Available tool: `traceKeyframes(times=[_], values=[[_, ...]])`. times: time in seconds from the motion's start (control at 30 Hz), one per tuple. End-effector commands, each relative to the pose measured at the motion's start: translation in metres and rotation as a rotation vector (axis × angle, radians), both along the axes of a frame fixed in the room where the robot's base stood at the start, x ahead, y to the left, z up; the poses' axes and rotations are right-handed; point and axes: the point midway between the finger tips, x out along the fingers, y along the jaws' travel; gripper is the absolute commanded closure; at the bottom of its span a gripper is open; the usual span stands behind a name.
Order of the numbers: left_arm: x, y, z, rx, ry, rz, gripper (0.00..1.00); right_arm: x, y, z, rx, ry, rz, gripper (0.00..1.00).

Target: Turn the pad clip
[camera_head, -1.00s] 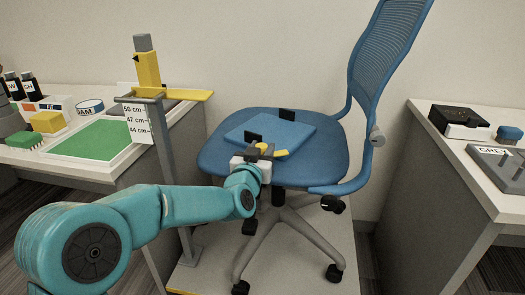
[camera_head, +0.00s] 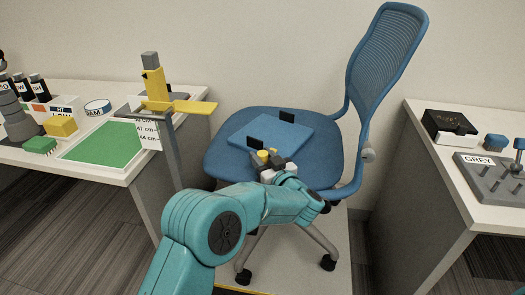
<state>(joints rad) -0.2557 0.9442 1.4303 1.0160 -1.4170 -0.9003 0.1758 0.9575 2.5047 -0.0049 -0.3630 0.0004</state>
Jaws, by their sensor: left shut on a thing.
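A blue pad (camera_head: 290,137) lies on the blue chair seat (camera_head: 225,150). Two small black upright plates stand at it, one at its near edge (camera_head: 256,143) and one at its far edge (camera_head: 287,116). A small yellow clip (camera_head: 263,155) sits at the front of the pad. My left gripper (camera_head: 266,161) is at the front of the seat, shut on the yellow clip. The gripper's own body and wrist hide the clip's lower part. My right gripper is not in view.
A yellow slider (camera_head: 155,88) with a sideways arm (camera_head: 192,106) stands on a height post left of the chair. The left table holds a green mat (camera_head: 105,143) and several items. The right table holds a grey peg board (camera_head: 490,183) and a black box (camera_head: 448,125).

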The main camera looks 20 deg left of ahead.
Motion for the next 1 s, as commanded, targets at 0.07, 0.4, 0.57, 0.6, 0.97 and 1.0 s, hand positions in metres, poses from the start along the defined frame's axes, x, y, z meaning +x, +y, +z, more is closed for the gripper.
traceKeyframes(times=[0.07,0.4,0.57,0.6,0.97,1.0], values=[[0.0001,-0.0005,0.0007,-0.001,0.001,0.022,1.00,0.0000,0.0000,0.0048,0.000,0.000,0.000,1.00],[0.0000,0.0004,-0.0004,0.000,-0.001,0.058,1.00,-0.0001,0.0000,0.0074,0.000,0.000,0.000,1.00],[0.0000,0.0006,-0.0003,0.000,-0.002,0.058,1.00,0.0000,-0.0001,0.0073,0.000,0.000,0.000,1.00],[0.0001,0.0007,-0.0002,0.000,-0.002,0.058,1.00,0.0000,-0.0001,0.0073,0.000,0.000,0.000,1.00],[0.0002,0.0006,0.0001,0.000,-0.002,0.057,0.43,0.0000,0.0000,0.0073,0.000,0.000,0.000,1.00],[0.0000,0.0003,0.0002,0.000,-0.002,0.057,0.43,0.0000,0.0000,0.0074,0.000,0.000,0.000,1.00]])
